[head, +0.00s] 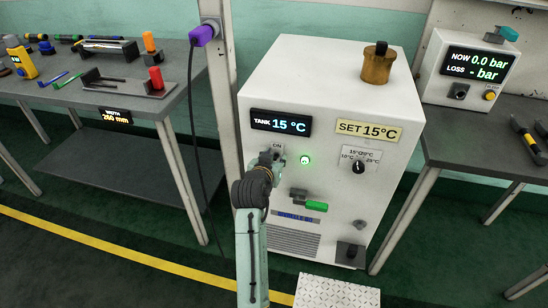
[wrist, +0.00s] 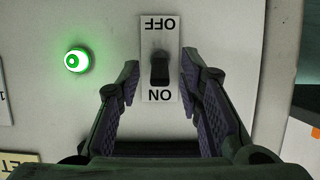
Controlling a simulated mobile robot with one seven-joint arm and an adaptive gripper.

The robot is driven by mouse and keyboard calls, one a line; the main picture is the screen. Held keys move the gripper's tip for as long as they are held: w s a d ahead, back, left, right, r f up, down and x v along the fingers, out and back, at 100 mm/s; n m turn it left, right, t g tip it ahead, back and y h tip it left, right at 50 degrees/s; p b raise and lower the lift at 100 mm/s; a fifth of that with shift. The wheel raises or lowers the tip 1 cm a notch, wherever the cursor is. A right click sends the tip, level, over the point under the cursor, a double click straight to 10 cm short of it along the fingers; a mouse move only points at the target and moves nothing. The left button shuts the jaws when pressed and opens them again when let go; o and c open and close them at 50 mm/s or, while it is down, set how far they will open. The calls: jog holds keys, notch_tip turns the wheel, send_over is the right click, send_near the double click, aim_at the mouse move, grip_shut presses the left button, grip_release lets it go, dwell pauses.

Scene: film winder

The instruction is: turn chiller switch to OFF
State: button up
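The chiller (head: 262,90) is a white box in the middle of the head view. Its black switch (wrist: 160,69) sits on a pale plate marked OFF and ON, seen upside down in the wrist view. The lever lies closer to the ON label. My gripper (wrist: 160,80) is open, with one finger on each side of the switch and a gap visible on both sides. In the head view my gripper (head: 272,158) is at the chiller front and hides most of the switch plate.
A lit green lamp (head: 305,160) is beside the switch; it also shows in the wrist view (wrist: 76,61). A temperature dial (head: 358,167) is further right. A brown capped fitting (head: 377,65) stands on top. Tables flank the chiller, and a black cable (head: 194,110) hangs at left.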

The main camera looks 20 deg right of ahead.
jog(key=shift+c, duration=0.4)
grip_shut()
